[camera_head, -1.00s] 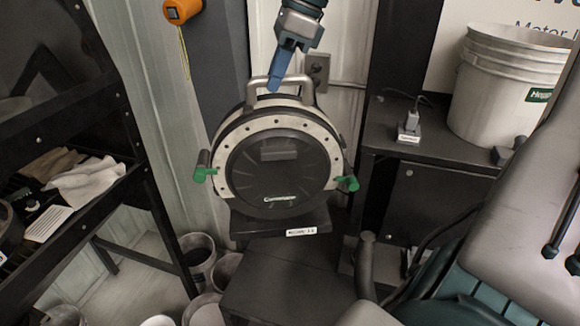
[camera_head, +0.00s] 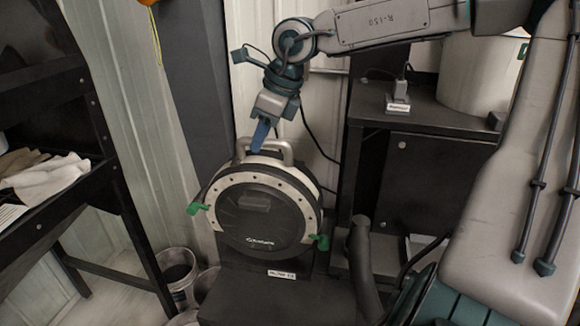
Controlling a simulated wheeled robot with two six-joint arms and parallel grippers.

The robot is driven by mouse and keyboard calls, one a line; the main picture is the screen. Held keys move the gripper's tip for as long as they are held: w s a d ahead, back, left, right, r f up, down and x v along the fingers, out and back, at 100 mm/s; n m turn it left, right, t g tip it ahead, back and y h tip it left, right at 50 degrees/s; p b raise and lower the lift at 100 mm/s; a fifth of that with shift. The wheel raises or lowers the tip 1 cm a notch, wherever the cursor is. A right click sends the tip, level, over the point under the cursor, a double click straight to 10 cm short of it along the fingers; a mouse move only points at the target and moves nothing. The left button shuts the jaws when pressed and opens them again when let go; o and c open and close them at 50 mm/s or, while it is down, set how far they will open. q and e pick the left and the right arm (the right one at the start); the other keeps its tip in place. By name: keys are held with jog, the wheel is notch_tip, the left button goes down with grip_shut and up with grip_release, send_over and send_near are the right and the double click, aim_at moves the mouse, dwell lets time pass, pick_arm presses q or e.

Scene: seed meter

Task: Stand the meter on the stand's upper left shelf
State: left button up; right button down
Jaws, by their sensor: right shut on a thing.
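The meter is a round black drum (camera_head: 250,222) with a cream studded rim, green latches at its sides and a grey handle (camera_head: 285,147) on top. It stands roughly upright, tilted a little in the picture. My right gripper (camera_head: 262,137) comes down from above and is shut on the handle; its blue finger shows at the handle. Directly below the meter is a dark block with a white label (camera_head: 282,274); I cannot tell whether they touch. A black stand (camera_head: 415,118) with an upper shelf is on the right. My left gripper is not in view.
A white bucket (camera_head: 478,75) and a small grey device (camera_head: 398,100) occupy the black stand's top. A dark rack (camera_head: 95,185) with pale cloths (camera_head: 50,182) is at the left. Bins (camera_head: 177,275) stand on the floor between. A dark post (camera_head: 363,270) rises right of the meter.

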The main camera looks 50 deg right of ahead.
aim_at(266, 160)
notch_tip(266, 160, down, 2)
jog(key=shift+w+f+m+b, duration=0.2)
jog(key=shift+m+b, duration=0.1)
jog(key=shift+b, duration=0.15)
notch_tip(266, 160, down, 5)
jog(key=shift+d+f, duration=0.1)
jog(key=shift+f, duration=0.05)
jog(key=shift+s+f, duration=0.1)
jog(key=shift+f, duration=2.1)
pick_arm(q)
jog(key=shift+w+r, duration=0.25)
